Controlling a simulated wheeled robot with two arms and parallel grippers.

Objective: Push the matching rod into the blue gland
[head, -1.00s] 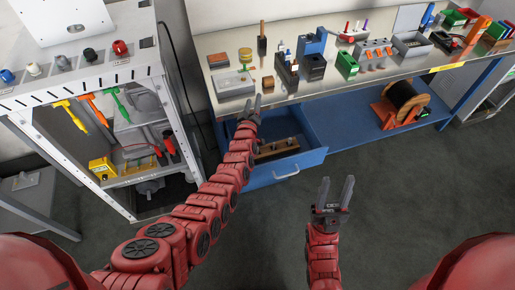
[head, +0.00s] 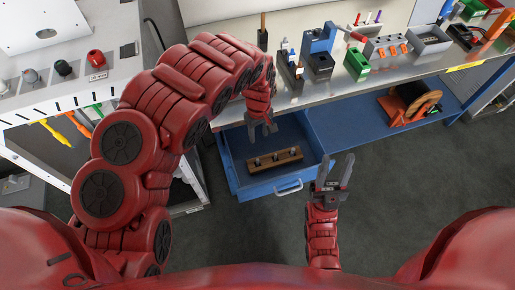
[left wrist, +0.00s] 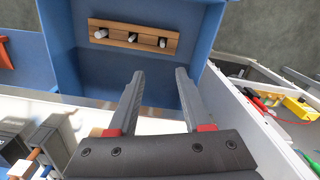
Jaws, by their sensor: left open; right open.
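A wooden rack (head: 274,160) lies in the open blue drawer (head: 235,168). It also shows in the left wrist view (left wrist: 118,33), with a few short rods (left wrist: 100,33) in it that have pale and dark parts. I cannot tell which rod matches. My left gripper (head: 263,128) is open and empty, pointing down over the back of the drawer, apart from the rack. Its two fingers show in the left wrist view (left wrist: 160,74). My right gripper (head: 336,158) is open and empty, right of the drawer. The blue gland is not in view now; a red gland (head: 96,58) and a black gland (head: 63,68) show on the cabinet panel.
The workbench (head: 300,98) above the drawer carries a green box (head: 357,65), blue and black fixtures and bins. A cable reel (head: 415,103) stands on the lower shelf. The white cabinet (head: 60,103) stands at left, partly behind my left arm. The floor right of the drawer is clear.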

